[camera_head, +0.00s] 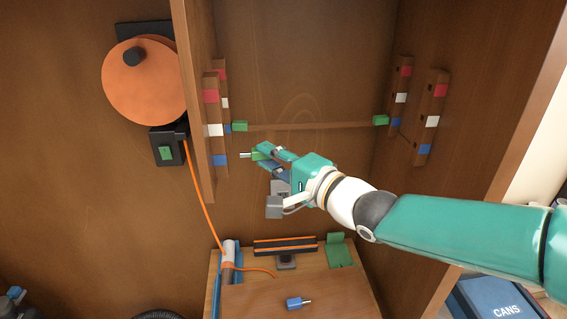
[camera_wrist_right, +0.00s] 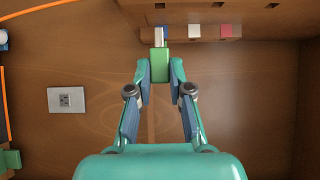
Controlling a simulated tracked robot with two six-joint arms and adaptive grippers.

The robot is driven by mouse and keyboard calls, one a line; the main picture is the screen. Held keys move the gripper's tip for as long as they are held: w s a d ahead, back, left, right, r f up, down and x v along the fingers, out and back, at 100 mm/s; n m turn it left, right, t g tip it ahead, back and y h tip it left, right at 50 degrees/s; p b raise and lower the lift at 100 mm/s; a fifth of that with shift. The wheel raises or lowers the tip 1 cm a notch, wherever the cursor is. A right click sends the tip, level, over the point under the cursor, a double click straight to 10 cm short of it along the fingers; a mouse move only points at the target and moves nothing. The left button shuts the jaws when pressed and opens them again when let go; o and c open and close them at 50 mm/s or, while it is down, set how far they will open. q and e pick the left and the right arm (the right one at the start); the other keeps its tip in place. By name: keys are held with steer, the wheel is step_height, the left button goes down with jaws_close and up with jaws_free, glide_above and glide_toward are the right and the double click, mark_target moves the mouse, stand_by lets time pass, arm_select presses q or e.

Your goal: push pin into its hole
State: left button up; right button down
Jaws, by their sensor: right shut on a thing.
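My right gripper (camera_head: 268,156) is shut on a green pin (camera_head: 257,154), whose metal tip points left. In the right wrist view the green pin (camera_wrist_right: 160,66) sits between the fingertips, tip toward a wooden post (camera_wrist_right: 200,32) with blue, white and red marks. In the head view a gap shows between the tip and the left front post (camera_head: 213,125), near its blue mark (camera_head: 220,160). Other green pins (camera_head: 240,126) (camera_head: 380,120) sit at the rear left and right posts. The target hole is not clear. My left gripper is not in view.
A right front post (camera_head: 433,118) stands on the cabinet's right side wall. Below is a wooden bench (camera_head: 340,290) with a blue pin (camera_head: 297,303). An orange disc (camera_head: 143,80) and cable (camera_head: 203,208) are at left. The cabinet middle is open.

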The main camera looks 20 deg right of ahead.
mark_target(255, 154)
steer(key=shift+w+a, duration=0.15)
steer(key=shift+a, duration=0.35)
steer(key=shift+r, duration=0.1)
stand_by(1.6)
steer(key=shift+a, duration=0.25)
steer(key=shift+w+a+b, duration=0.1)
steer(key=shift+a+b, duration=0.2)
steer(key=shift+a, duration=0.25)
stand_by(5.0)
